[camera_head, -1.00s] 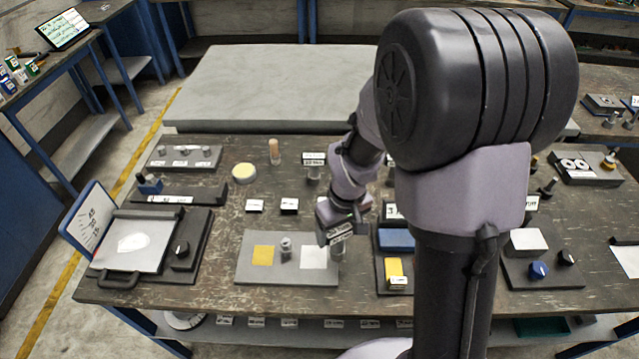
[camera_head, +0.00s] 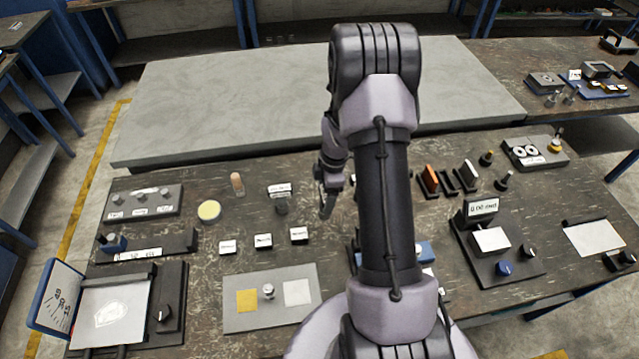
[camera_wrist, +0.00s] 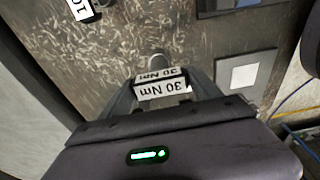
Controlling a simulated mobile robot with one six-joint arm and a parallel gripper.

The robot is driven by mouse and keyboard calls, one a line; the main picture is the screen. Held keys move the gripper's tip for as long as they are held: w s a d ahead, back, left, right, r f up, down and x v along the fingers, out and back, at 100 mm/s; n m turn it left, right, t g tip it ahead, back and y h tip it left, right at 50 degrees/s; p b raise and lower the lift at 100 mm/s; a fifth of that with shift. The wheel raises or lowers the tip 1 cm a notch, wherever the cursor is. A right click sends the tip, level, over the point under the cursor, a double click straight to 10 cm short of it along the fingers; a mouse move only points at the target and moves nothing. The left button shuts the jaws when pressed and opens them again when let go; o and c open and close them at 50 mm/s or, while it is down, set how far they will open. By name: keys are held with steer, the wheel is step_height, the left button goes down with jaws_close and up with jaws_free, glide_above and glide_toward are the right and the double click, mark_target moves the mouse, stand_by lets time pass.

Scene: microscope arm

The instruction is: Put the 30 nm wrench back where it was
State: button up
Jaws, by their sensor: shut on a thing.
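My gripper (camera_wrist: 162,92) is shut on the 30 Nm wrench (camera_wrist: 160,85), whose white label reads "30 Nm" in the wrist view. A second "30 Nm" face shows just behind that label. In the head view my gripper (camera_head: 330,190) hangs over the middle of the dark bench, left of my arm. The wrench's lower end is hard to make out there. A label starting with "10" (camera_wrist: 80,9) shows at the wrist view's top left.
Three small white label blocks (camera_head: 263,241) stand in front of my gripper. A grey mat (camera_head: 270,322) carries yellow and white squares and a metal piece (camera_head: 268,291). A yellow-topped disc (camera_head: 209,211) lies left. A raised grey slab (camera_head: 240,95) behind is clear.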

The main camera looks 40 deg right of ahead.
steer(key=w+d+f+b, duration=0.1)
steer(key=w+d+f, duration=0.2)
steer(key=w, duration=0.3)
steer(key=shift+w+d+f, duration=0.2)
steer(key=shift+f, duration=0.55)
steer(key=o, duration=1.9)
